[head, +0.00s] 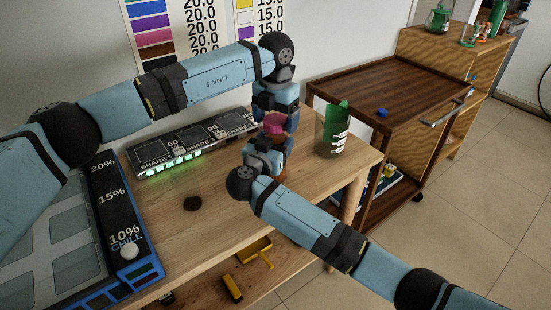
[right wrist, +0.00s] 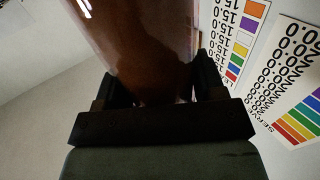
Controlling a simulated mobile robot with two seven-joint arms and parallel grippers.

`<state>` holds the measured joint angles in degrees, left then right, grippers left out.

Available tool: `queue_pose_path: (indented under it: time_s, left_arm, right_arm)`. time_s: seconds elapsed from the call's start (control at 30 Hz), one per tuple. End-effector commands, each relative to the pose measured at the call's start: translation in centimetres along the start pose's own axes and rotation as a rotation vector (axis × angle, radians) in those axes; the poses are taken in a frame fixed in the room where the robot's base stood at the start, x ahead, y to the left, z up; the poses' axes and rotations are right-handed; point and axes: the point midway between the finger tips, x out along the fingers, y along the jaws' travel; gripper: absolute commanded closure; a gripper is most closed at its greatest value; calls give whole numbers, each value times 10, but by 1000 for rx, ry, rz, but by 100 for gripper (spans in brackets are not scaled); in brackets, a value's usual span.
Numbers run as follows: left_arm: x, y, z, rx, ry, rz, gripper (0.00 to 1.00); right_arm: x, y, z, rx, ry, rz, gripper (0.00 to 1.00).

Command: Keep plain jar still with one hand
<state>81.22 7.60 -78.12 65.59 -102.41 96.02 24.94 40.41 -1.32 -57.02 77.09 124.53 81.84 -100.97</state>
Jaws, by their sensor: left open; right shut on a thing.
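The plain jar, with brown contents behind a clear wall, fills the top of the right wrist view (right wrist: 145,45) between the fingers. My right gripper (right wrist: 152,85) is shut on it. In the head view my right gripper (head: 268,150) reaches in from the lower right, and the jar is mostly hidden behind it. A pink lid-like piece (head: 274,124) shows just above. My left gripper (head: 275,108) is open and points down at the pink piece from above. I cannot tell whether its fingers touch it.
A clear container with a green piece (head: 333,132) stands right of the grippers. A lit display panel (head: 180,150) lies behind. A dark wood cart (head: 385,85) stands at the right.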

Motion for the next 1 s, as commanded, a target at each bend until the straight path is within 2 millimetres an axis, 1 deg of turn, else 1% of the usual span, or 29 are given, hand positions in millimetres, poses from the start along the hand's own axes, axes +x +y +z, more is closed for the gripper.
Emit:
queue_pose_path:
  time_s: [0.03, 0.07, 0.1, 0.17, 0.2, 0.27, 0.57, 0.6, 0.67, 0.7, 0.73, 1.0]
  left_arm:
    - [0, 0, 0, 0, 0, 0, 15]
    - [0, 0, 0, 0, 0, 0, 18]
    - [0, 0, 0, 0, 0, 0, 27]
    - [0, 0, 0, 0, 0, 0, 41]
    - [0, 0, 0, 0, 0, 0, 50]
    - [0, 0, 0, 0, 0, 0, 64]
    - [0, 0, 0, 7, 0, 0, 65]
    - [0, 0, 0, 7, 0, 0, 32]
    - [0, 0, 0, 7, 0, 0, 18]
    - [0, 0, 0, 7, 0, 0, 9]
    - [0, 0, 0, 7, 0, 0, 7]
    - [-2, 0, 0, 8, 0, 0, 7]
  right_arm:
    - [0, 0, 0, 0, 0, 0, 100]
    - [0, 0, 0, 0, 0, 0, 100]
    - [0, 0, 0, 0, 0, 0, 100]
    - [0, 0, 0, 0, 0, 0, 100]
    - [0, 0, 0, 0, 0, 0, 100]
    - [0, 0, 0, 0, 0, 0, 100]
    - [0, 0, 0, 0, 0, 0, 100]
    - [0, 0, 0, 0, 0, 0, 100]
    - [0, 0, 0, 0, 0, 0, 100]
    - [0, 0, 0, 0, 0, 0, 100]
    - [0, 0, 0, 0, 0, 0, 100]
    - [0, 0, 0, 0, 0, 0, 100]
